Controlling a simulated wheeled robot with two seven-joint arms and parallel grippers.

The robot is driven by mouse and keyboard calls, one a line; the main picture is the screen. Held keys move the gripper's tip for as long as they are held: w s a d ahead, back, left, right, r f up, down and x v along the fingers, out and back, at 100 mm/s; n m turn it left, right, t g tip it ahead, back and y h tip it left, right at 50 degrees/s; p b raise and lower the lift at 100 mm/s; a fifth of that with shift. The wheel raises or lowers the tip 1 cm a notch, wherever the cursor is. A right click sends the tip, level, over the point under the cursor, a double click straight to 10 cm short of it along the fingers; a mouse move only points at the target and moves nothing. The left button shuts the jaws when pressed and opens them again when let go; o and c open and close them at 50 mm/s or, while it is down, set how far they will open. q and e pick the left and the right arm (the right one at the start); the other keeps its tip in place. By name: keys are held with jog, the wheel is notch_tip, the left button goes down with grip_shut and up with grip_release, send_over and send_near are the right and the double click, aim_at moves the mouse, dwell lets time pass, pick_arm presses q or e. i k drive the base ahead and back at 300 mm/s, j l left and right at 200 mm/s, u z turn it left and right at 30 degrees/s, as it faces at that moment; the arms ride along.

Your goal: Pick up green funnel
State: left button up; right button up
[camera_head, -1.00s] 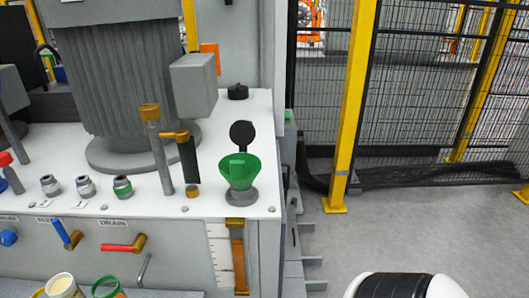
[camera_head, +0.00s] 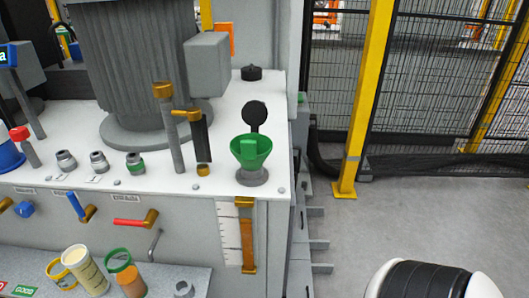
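The green funnel (camera_head: 251,152) sits upright in a grey filler neck (camera_head: 252,177) on the white top of the machine, near its right front corner. A round black cap (camera_head: 255,115) stands raised just behind it. Neither gripper shows in the view. A white and black rounded part at the bottom right looks like one of my own arm links, well apart from the funnel.
A brass-topped pipe (camera_head: 168,125) and a black-handled valve (camera_head: 200,135) stand left of the funnel. Several fittings line the front edge. A lower shelf (camera_head: 190,272) holds jars (camera_head: 84,268). A yellow post (camera_head: 367,100) and mesh fence stand right; floor between is clear.

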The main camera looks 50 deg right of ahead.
aim_at(251, 150)
jog(key=i+z, duration=0.1)
jog(key=z, duration=0.35)
jog(key=j+z, duration=0.1)
jog(key=z, duration=0.3)
jog(key=i+j+z, duration=0.1)
jog(key=z, duration=0.35)
jog(key=j+z, duration=0.1)
jog(key=z, duration=0.3)
jog(key=i+j, duration=0.15)
jog(key=j+z, duration=0.05)
jog(key=j, duration=0.05)
